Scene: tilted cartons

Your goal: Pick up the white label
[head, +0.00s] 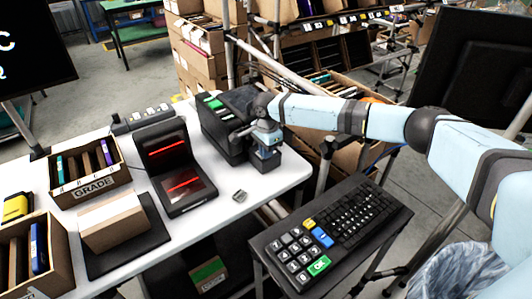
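My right arm comes in from the right, and my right gripper (264,166) points down at the front right of a black boxy device (219,134) with a green patch on top, which looks like a label printer. The gripper's dark fingers overlap the device's edge, so I cannot tell whether they are open or shut, or whether they touch it. I cannot make out a white label; the gripper may hide it. My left gripper is not in view.
The white table (220,215) bears a scanner (178,170) with red lines, a small grey object (239,196), a carton (113,222) on a dark pad, and a GRADE box (92,186). A large keyboard (333,230) stands at the front right. Cartons (200,60) stand behind.

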